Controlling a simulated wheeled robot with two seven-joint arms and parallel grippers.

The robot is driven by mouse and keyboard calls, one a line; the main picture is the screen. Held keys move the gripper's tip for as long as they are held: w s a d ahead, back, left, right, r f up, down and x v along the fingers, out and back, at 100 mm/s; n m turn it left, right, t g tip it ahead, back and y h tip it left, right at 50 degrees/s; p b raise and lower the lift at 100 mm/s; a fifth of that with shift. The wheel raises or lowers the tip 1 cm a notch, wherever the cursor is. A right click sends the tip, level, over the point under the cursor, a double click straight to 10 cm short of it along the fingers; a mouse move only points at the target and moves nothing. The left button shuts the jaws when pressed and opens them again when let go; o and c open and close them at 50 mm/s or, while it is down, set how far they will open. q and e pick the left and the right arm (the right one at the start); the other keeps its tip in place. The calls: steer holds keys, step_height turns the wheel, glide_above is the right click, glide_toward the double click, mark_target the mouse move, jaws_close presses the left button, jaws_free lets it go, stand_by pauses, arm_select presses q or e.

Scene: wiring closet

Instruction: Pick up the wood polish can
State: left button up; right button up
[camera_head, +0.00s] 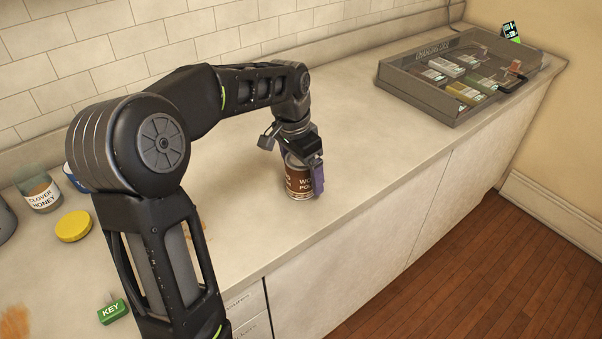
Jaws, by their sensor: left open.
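The wood polish can (299,184) is a small brown can with pale lettering and a light rim. It stands upright on the light countertop, near the front edge. My left gripper (303,170) is over the can from above, with its jaws open. One purple-padded finger hangs down on the can's right side. The other finger is mostly hidden behind the wrist and the can. Part of the can's top is covered by the gripper. I cannot tell whether the fingers touch the can. My right gripper is not in view.
A grey tray (428,100) with several small items stands at the back right. A clover honey jar (40,193), a yellow lid (73,226) and a green key tag (113,312) lie at the left. The counter between can and tray is clear.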

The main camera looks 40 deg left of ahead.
arm_select(q)
steer(key=shift+c, duration=0.3)
steer(key=c, duration=1.7)
steer(key=shift+r, duration=0.15)
steer(key=shift+c, duration=0.2)
step_height(320, 180, up, 10)
steer(key=shift+f, duration=0.1)
